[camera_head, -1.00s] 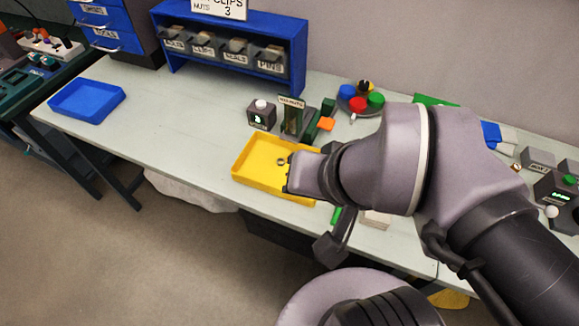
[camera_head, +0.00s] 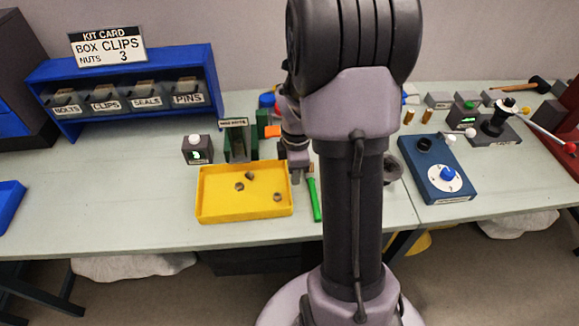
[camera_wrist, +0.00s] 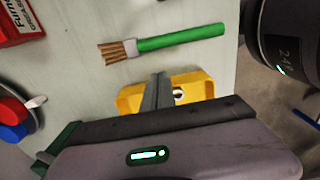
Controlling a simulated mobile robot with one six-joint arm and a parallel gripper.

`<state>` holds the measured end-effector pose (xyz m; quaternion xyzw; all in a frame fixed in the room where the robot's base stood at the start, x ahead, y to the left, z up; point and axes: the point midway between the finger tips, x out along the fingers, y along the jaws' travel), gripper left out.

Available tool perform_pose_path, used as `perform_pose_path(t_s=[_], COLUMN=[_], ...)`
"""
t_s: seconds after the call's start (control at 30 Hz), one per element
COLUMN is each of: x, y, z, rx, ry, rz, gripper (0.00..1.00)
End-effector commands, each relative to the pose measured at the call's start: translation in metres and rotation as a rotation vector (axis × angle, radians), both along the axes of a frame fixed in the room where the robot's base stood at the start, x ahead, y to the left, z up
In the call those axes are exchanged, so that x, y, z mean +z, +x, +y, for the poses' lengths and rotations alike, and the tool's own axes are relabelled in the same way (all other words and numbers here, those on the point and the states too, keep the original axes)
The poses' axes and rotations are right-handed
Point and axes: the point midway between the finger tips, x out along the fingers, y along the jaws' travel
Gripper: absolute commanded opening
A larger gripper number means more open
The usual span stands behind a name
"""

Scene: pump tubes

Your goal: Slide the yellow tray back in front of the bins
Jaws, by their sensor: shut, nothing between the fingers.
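The yellow tray (camera_head: 246,216) lies on the table, in front of and to the right of the blue bin rack (camera_head: 128,66). Three dark nuts (camera_head: 250,175) lie in it. The rack holds grey bins labelled bolts, clips, seals and pins (camera_head: 188,98). My gripper (camera_head: 296,178) is beside the tray's right end, partly hidden by my arm. In the wrist view my gripper (camera_wrist: 158,80) is shut and empty, with part of the yellow tray (camera_wrist: 128,97) behind the fingers. Whether the fingers touch the tray I cannot tell.
A green-handled brush (camera_head: 315,200) lies right of the tray. A small dark counter box (camera_head: 197,150) and a green nut dispenser (camera_head: 238,142) stand behind it. A blue control box (camera_head: 437,172) is farther right.

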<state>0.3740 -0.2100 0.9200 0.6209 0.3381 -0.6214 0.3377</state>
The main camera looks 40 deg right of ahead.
Motion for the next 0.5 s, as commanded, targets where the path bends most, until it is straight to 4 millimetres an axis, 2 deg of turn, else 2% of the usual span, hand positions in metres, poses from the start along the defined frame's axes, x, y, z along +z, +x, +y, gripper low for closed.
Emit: perform_pose_path(t_s=[0.03, 0.2, 0.5], x=[-0.013, -0.032, -0.036], y=[0.0, 0.0, 0.0], z=[0.0, 0.0, 0.001], rx=[0.0, -0.001, -0.002], ry=[0.001, 0.0, -0.001], rz=[0.001, 0.0, -0.001], gripper=[0.0, 0.0, 0.0])
